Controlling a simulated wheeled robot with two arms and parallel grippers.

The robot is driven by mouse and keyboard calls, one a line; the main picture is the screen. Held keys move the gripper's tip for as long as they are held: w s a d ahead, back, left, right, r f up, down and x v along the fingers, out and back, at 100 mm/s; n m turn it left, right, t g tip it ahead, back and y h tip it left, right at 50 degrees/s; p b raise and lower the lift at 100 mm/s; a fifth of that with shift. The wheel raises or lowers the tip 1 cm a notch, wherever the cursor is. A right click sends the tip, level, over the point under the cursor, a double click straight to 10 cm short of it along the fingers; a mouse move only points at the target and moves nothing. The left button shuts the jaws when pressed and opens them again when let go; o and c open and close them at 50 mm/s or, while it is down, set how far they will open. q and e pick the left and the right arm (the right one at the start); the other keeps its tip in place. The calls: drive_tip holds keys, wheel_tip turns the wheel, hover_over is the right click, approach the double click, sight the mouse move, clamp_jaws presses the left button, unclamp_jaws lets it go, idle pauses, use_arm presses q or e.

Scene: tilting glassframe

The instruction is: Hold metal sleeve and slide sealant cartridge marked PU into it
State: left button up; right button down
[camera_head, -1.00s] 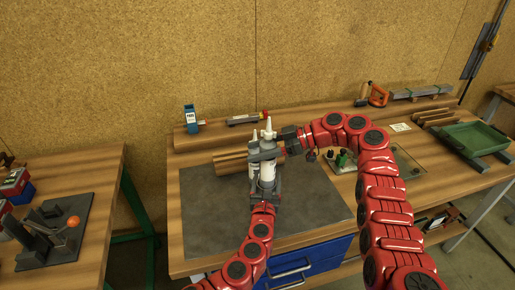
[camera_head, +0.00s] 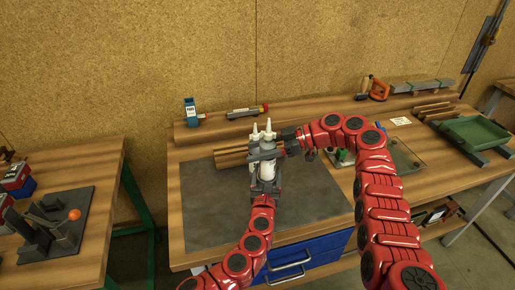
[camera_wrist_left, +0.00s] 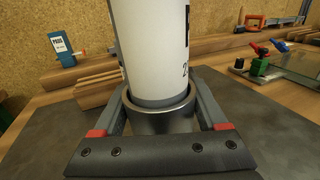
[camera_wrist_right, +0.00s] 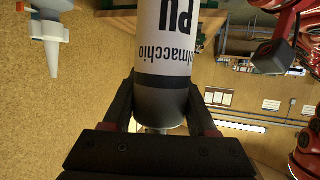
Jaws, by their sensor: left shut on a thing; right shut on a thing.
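The white sealant cartridge (camera_head: 267,172) stands upright over the dark mat. Its PU mark shows upside down on the cartridge in the right wrist view (camera_wrist_right: 178,40). My right gripper (camera_wrist_right: 160,112) is shut on the cartridge near its nozzle end. My left gripper (camera_wrist_left: 160,118) is shut around the metal sleeve (camera_wrist_left: 162,121), below the cartridge. In the left wrist view the cartridge's lower end is inside the sleeve's rim, with part of the inner wall showing. How deep it sits is hidden. In the head view the gripper covers most of the sleeve.
A second nozzled cartridge (camera_wrist_right: 50,30) stands close behind. A green tray (camera_head: 475,133) is at right. The mat's left part is clear.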

wheel_tip(320, 180, down, 7)
drive_tip(key=shift+f, duration=0.2)
idle(2.4)
drive_tip(key=shift+d+f, duration=0.1)
drive_tip(key=shift+f, duration=0.4)
drive_tip(key=shift+f, duration=0.5)
drive_tip(key=shift+c, duration=1.8)
unclamp_jaws()
drive_tip(key=shift+o, duration=1.2)
drive_tip(key=shift+f, duration=0.1)
drive_tip(key=shift+s, duration=0.1)
